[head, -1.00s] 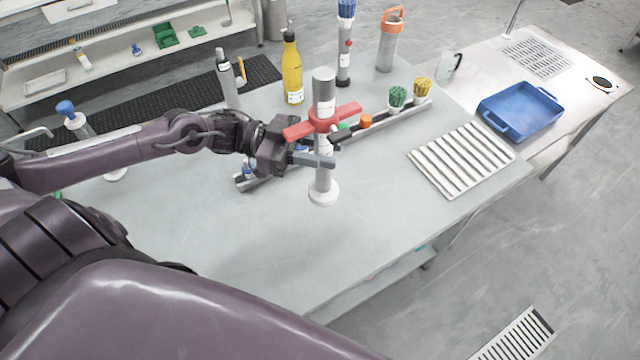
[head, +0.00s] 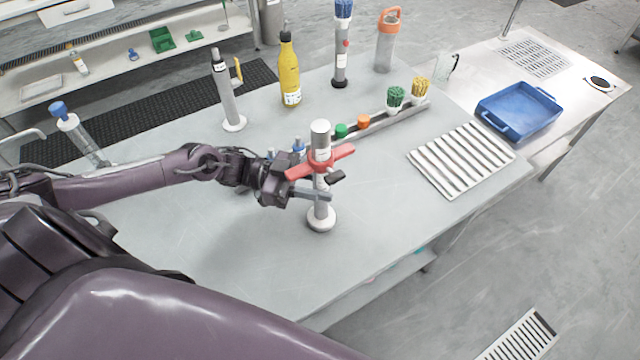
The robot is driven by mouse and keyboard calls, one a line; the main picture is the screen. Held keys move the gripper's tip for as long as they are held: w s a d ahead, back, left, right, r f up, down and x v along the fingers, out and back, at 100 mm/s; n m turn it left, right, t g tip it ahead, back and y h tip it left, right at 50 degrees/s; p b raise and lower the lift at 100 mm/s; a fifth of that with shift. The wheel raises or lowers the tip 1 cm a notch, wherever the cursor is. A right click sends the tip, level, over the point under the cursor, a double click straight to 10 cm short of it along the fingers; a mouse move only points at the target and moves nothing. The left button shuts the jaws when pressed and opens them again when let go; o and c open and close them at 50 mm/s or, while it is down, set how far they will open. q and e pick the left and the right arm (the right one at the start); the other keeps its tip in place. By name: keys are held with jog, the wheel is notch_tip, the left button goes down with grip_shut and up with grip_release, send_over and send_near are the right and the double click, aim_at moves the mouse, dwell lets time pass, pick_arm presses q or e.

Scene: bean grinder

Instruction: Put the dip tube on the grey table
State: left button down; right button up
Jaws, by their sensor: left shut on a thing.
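The dip tube, which I take to be the grey upright tube (head: 320,132) with a red crosspiece (head: 322,162) and a white round foot (head: 321,219), stands near the middle of the head view. My left gripper (head: 322,187) is shut on it below the red crosspiece, and its fingers hide part of the tube. The foot is over the front part of the grey table (head: 255,250), at or very near its top. I cannot tell whether it bears on it. My right gripper is not in view.
Behind are a rack (head: 385,122) with coloured items, a yellow bottle (head: 290,75), a grey tube with a yellow handle (head: 228,95) and a blue-topped tube (head: 341,50). The table's front is clear.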

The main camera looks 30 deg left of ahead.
pick_arm(q)
jog(key=shift+f, duration=0.15)
jog(key=c, duration=1.1)
grip_release()
jog(key=shift+r, duration=0.3)
jog(key=b+v, duration=0.1)
jog(key=v, duration=1.1)
jog(key=shift+f, duration=0.15)
